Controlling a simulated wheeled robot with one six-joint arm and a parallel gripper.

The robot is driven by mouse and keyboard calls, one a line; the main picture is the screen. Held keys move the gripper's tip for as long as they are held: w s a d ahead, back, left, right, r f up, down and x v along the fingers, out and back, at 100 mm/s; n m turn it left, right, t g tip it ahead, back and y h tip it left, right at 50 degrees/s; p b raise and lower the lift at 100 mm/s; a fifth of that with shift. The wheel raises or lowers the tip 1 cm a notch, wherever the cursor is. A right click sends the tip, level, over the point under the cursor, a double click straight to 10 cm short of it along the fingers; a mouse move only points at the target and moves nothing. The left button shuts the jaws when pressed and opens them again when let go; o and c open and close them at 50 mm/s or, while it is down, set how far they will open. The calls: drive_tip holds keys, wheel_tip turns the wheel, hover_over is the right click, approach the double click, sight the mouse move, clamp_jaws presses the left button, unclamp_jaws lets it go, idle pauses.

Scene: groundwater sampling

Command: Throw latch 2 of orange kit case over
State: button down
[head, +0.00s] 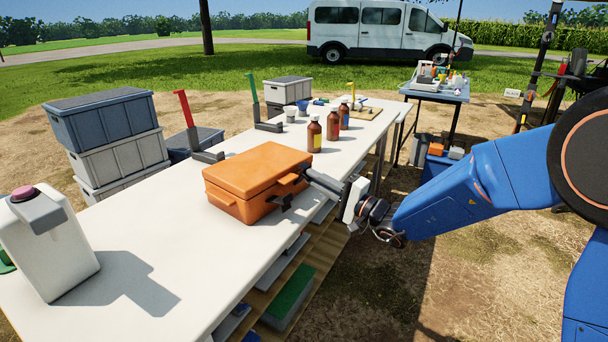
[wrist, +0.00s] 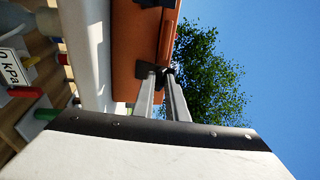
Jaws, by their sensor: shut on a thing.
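The orange kit case (head: 252,172) lies with its lid closed on the white table. My gripper (head: 308,178) reaches in from the right to the case's front right end. In the wrist view the gripper (wrist: 163,76) has its two grey fingertips close together on a black latch (wrist: 147,76) at the orange case (wrist: 134,45). The fingers hide part of that latch. Another black latch (wrist: 148,3) shows at the top edge of that view.
Several brown bottles (head: 332,124) stand behind the case. Red-handled (head: 186,112) and green-handled (head: 252,90) tools stand at the table's far edge. A white jug (head: 45,245) is at the near left. The white table (head: 150,235) is clear between jug and case.

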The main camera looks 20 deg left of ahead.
sight(317, 204)
drive_tip(key=shift+d+f, duration=0.15)
drive_tip(key=shift+f, duration=0.35)
drive_tip(key=shift+d+f+t+y, duration=0.1)
drive_tip(key=shift+f+t+y, duration=0.2)
drive_tip(key=shift+f+y, duration=1.3)
drive_tip(key=shift+f, duration=0.6)
